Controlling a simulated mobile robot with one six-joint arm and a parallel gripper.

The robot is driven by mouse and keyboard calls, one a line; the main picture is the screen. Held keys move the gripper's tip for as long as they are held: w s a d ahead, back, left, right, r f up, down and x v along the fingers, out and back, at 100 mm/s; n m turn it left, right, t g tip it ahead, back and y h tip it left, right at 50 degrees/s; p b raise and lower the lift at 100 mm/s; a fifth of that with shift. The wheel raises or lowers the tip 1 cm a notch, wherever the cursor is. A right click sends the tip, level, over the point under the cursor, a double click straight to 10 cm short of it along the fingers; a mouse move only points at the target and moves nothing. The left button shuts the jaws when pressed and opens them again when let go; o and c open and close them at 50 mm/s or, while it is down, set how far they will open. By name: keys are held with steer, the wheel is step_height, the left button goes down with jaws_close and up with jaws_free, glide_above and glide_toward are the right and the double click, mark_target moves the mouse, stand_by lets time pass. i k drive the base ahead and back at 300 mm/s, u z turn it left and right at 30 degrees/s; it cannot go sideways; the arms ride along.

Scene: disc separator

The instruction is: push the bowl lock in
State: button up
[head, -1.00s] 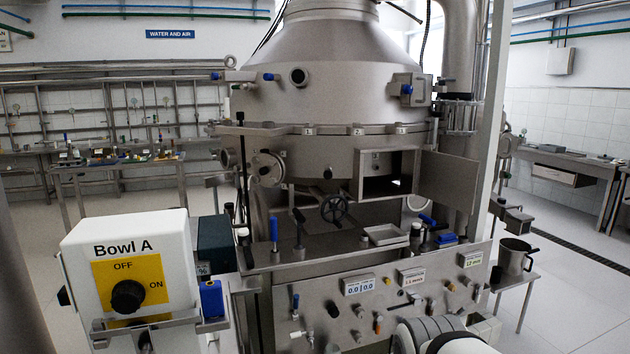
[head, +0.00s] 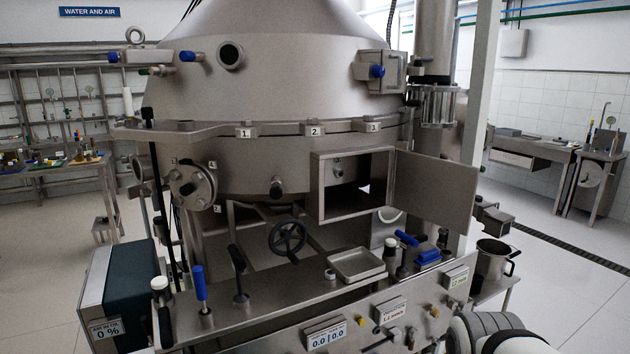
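The large steel separator housing (head: 290,90) fills the middle of the head view. No part is legibly marked as the bowl lock, so I cannot tell for sure which it is. A short dark knob (head: 277,187) sticks out of the front of the lower housing. A round flanged fitting (head: 193,188) sits to its left. Whether the knob is in or out cannot be told. Part of my own arm shows at the bottom right, well below and to the right of the knob. My gripper is out of view.
A steel box (head: 348,186) on the housing has its door (head: 434,188) swung open to the right. Below are a black handwheel (head: 287,238), a blue-handled lever (head: 200,285), a shallow tray (head: 356,265) and the front panel (head: 390,312).

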mark_target(276, 192)
steer(key=u, duration=0.05)
steer(key=i, duration=1.15)
steer(key=u, duration=0.55)
